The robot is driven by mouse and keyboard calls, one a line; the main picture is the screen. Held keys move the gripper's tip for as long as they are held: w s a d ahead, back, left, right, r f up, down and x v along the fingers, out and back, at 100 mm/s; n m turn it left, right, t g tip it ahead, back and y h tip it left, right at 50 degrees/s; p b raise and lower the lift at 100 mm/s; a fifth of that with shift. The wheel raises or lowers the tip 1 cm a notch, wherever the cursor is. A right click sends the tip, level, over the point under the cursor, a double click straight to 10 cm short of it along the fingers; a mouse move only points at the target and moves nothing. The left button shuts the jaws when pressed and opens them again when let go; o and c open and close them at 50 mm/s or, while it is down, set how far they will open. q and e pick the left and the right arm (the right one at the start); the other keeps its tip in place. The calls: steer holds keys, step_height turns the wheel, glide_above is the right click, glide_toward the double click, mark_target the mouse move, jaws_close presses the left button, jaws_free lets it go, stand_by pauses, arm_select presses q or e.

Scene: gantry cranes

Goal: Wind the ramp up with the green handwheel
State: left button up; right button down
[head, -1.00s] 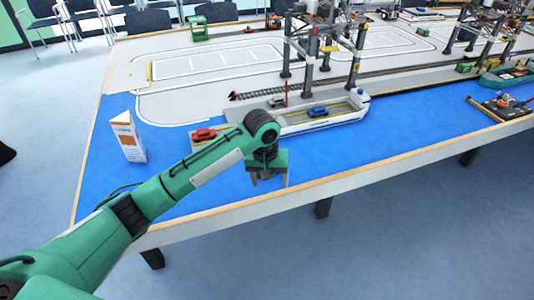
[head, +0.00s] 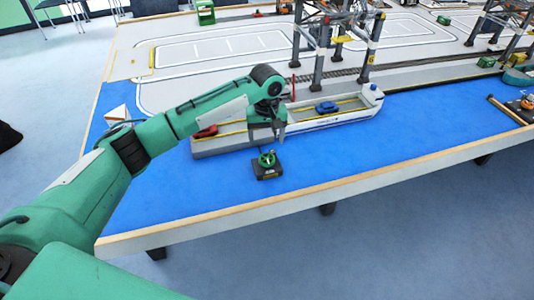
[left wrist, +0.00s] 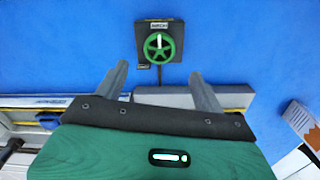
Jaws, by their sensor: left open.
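The green handwheel (head: 267,159) sits on a small dark box (head: 268,173) on the blue table top, in front of the boat. It also shows in the left wrist view (left wrist: 159,46), upper middle, with a white mark across it. My left gripper (head: 279,137) hangs just behind the wheel, over the boat's near side. Its two fingers (left wrist: 158,76) are apart and empty, with the wheel beyond their tips and not touched. The long white and grey boat (head: 315,119) carries a red car and a blue car. I cannot clearly make out the ramp.
Crane legs (head: 318,70) stand behind the boat. A white box (head: 117,113) is partly hidden by my left arm. A dark device with an orange part (head: 526,104) lies at the right. Blue surface is clear around the handwheel, up to the wooden front edge (head: 330,185).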

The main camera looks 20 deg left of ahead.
mark_target(267, 158)
arm_select(q)
step_height(267, 158, down, 8)
steer(key=shift+f, duration=0.1)
steer(key=shift+c, duration=0.2)
steer(key=shift+p, duration=0.3)
steer(key=c, duration=0.9)
